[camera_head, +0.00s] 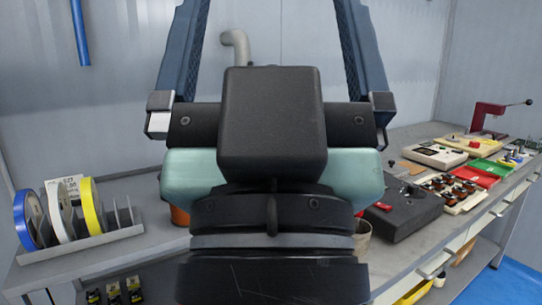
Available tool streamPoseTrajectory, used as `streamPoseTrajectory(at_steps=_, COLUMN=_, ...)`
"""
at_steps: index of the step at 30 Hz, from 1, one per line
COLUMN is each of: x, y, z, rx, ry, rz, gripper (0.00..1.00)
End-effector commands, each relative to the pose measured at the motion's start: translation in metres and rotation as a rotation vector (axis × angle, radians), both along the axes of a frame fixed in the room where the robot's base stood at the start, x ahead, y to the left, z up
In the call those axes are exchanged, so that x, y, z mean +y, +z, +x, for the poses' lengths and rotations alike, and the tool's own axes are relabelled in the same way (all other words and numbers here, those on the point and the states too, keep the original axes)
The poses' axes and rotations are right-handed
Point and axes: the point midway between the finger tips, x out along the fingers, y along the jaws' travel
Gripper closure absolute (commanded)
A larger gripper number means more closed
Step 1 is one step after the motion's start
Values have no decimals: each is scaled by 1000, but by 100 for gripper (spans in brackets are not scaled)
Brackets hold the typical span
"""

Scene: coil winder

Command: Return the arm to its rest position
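My gripper (270,25) fills the middle of the head camera view, seen from behind its dark, boxy wrist. Its two blue-grey fingers point up and stand wide apart, with only the wall and a grey pipe showing between them. The fingertips are cut off by the top edge. I see nothing held between the visible parts of the fingers. The wrist hides the middle of the workbench (110,255).
A rack (90,245) with blue, white and yellow spools stands at left. An orange pot (179,215) shows beside my wrist. At right are a dark grey block (400,212), trays of parts (458,187) and a dark red hand press (492,116). A blue tube (80,32) hangs at upper left.

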Motion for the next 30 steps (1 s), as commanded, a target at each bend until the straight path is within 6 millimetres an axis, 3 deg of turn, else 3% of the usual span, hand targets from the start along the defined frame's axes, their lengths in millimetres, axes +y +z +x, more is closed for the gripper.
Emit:
streamPoseTrajectory(at_steps=1, x=0, y=33, z=0, rx=1, ry=1, rz=1, gripper=0)
streamPoseTrajectory(at_steps=21, x=1, y=236, z=1, rx=4, ry=4, rz=1, gripper=0)
streamPoseTrajectory(at_steps=25, x=1, y=267, z=1, rx=5, ry=4, rz=1, gripper=0)
streamPoseTrajectory(at_steps=30, x=1, y=289, z=2, rx=5, ry=4, rz=1, gripper=0)
